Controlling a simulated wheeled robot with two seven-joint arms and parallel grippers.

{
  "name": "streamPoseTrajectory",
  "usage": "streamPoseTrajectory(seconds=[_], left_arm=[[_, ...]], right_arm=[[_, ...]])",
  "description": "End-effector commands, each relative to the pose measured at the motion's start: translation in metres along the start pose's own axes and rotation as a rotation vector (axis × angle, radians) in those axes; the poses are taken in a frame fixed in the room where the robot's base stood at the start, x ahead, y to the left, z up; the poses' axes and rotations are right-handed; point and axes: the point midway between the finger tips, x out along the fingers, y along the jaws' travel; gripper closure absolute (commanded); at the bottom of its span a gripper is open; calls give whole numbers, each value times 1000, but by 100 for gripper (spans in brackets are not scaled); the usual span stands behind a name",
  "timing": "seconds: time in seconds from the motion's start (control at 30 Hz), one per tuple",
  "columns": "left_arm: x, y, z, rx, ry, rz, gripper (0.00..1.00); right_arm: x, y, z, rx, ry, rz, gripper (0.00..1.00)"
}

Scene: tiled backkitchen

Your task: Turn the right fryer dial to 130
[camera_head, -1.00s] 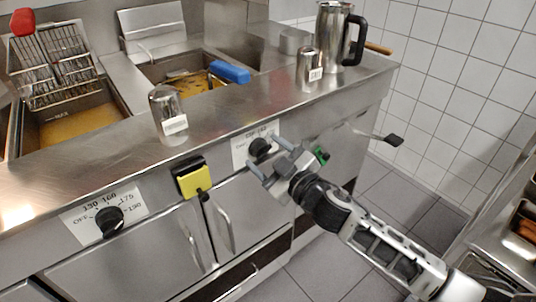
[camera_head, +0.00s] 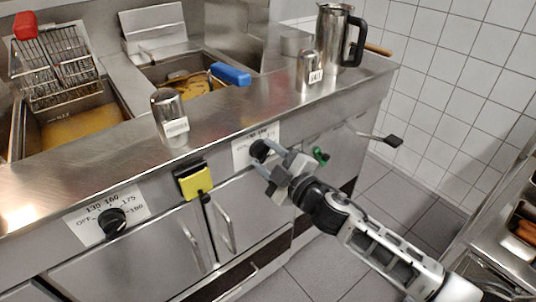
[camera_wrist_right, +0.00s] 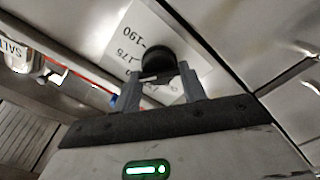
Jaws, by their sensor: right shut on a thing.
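The right fryer dial is a black knob (camera_head: 260,149) on a white label plate (camera_head: 240,153) on the steel fryer front. It also shows in the right wrist view as a black knob (camera_wrist_right: 157,62), with the numbers 175 and 190 legible upside down beside it. My right gripper (camera_head: 267,162) is shut on this knob, one finger on each side in the right wrist view (camera_wrist_right: 160,88). The fingers and hand hide part of the dial, so its exact setting cannot be read. My left gripper is not in view.
The left fryer dial (camera_head: 112,221) sits on its own label. A yellow box (camera_head: 194,181) is between the dials. Shakers (camera_head: 168,112) (camera_head: 309,72) and a steel jug (camera_head: 333,38) stand on the counter.

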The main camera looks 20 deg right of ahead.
Motion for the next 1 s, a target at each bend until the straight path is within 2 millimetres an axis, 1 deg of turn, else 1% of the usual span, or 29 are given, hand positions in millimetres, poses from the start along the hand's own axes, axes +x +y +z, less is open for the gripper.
streamPoseTrajectory(seconds=[0.2, 0.6, 0.8, 1.0], left_arm=[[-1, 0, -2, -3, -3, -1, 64], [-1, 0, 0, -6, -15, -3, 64], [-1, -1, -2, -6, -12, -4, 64], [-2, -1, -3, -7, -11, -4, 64]], right_arm=[[0, 0, -1, -207, 1, 0, 81], [0, -2, 0, -587, 0, -1, 81], [0, -3, 1, -756, 1, -1, 81], [0, -4, 1, -886, 1, -1, 81]])
